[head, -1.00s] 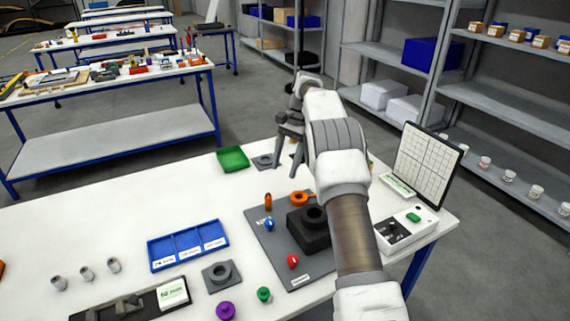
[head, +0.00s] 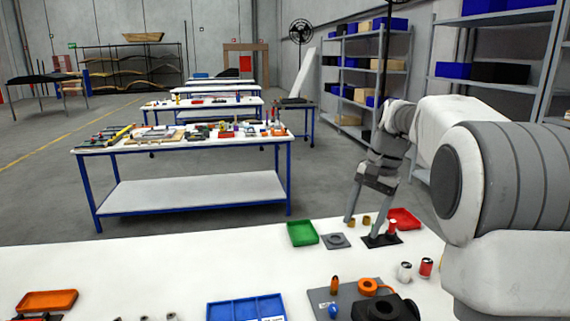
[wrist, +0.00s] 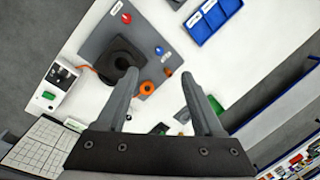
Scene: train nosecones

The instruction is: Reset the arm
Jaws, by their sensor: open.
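My gripper (head: 361,224) hangs from my raised arm on the right side of the head view, with its fingers pointing down over the far part of the white table (head: 150,262). In the wrist view my gripper (wrist: 160,77) has its two fingers spread apart, with nothing between them. Beyond the fingertips the grey board (wrist: 115,38) carries a black ring-shaped block (wrist: 118,62), an orange ring (wrist: 147,88) and small red and blue pieces. In the head view my arm hides the right end of the table.
A green tray (head: 302,234), a grey square plate (head: 336,241) and a red tray (head: 405,217) lie near my gripper. A blue divided tray (head: 247,309) is at the front. Another workbench (head: 190,188) stands behind. Shelves (head: 370,75) stand at the back right.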

